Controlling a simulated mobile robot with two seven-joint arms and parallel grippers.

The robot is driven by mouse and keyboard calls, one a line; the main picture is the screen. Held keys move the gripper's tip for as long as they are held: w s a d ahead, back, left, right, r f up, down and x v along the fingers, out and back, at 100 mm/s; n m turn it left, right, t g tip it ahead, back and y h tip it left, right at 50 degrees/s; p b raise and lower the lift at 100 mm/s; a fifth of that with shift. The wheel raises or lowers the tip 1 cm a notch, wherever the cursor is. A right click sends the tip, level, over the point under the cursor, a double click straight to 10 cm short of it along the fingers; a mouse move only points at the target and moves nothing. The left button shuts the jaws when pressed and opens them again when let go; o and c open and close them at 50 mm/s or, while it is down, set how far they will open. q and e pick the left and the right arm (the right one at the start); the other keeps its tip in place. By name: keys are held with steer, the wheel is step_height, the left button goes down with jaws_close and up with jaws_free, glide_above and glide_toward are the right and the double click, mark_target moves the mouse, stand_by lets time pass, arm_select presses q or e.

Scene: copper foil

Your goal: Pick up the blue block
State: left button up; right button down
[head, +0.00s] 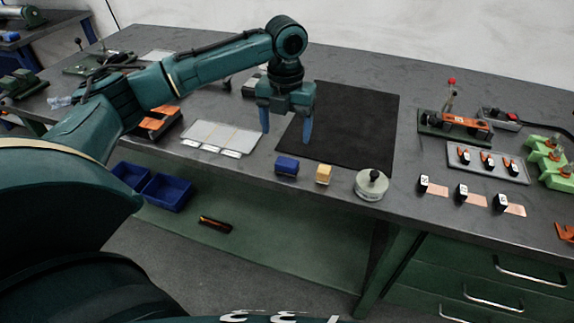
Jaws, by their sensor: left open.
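The blue block (287,166) lies on the grey workbench near its front edge, just in front of the black mat's near left corner. My left gripper (286,137) points down above and slightly behind the block. Its two blue fingers are apart with nothing between them. The gripper does not touch the block. My right gripper is not in this view.
A black mat (358,120) lies behind. A white tray (221,137) is at left; labelled parts and fixtures (488,163) fill the right side.

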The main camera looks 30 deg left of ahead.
mark_target(288, 160)
arm_select(q)
step_height(288, 160, down, 9)
steer(key=shift+w+d+f, duration=0.1)
steer(key=shift+d+f, duration=0.05)
steer(key=shift+f, duration=0.05)
stand_by(0.3)
steer(key=c, duration=1.1)
